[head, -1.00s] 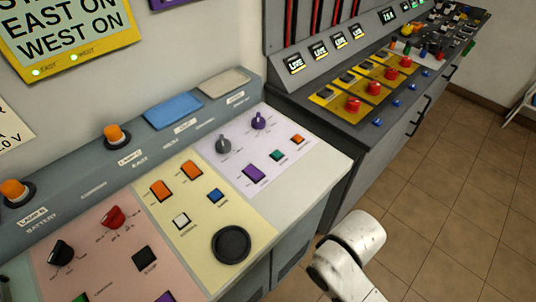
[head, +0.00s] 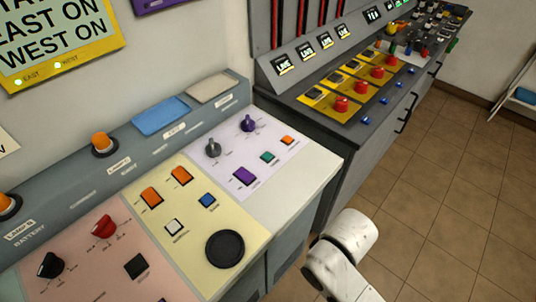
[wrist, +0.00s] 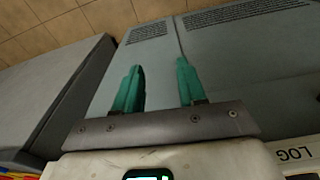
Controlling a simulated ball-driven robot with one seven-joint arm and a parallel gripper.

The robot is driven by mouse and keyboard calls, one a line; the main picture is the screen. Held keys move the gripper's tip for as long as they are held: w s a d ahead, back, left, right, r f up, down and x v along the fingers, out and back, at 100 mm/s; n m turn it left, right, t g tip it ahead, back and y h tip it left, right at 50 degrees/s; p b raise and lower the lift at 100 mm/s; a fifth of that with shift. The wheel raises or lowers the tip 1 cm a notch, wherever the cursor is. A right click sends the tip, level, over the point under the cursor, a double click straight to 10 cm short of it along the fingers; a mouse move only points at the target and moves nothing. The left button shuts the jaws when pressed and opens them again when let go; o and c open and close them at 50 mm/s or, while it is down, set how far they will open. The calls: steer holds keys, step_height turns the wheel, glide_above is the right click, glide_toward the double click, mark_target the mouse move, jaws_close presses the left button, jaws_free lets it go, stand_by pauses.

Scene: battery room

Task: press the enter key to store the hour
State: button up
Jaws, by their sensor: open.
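My gripper (wrist: 160,72) shows in the wrist view with its two green fingers apart and nothing between them. Behind the fingers are grey cabinet fronts with vents. The gripper is not seen in the head view. There, a sloped control desk (head: 313,177) carries pink, yellow and lilac panels. Its keys include a white key (head: 173,226), a blue key (head: 207,200), a black key (head: 136,265), a purple key (head: 244,176), a green key (head: 267,157) and a small orange key (head: 287,140). Their labels are too small to read, so I cannot tell which is enter.
A round black knob (head: 225,248) stands at the desk's front edge. Grey and purple rotary knobs (head: 248,123) rise from the lilac panel. A second desk (head: 318,116) with red buttons is at back right. Tiled floor (head: 440,210) is free at right.

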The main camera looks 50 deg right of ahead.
jaws_close()
stand_by(1.2)
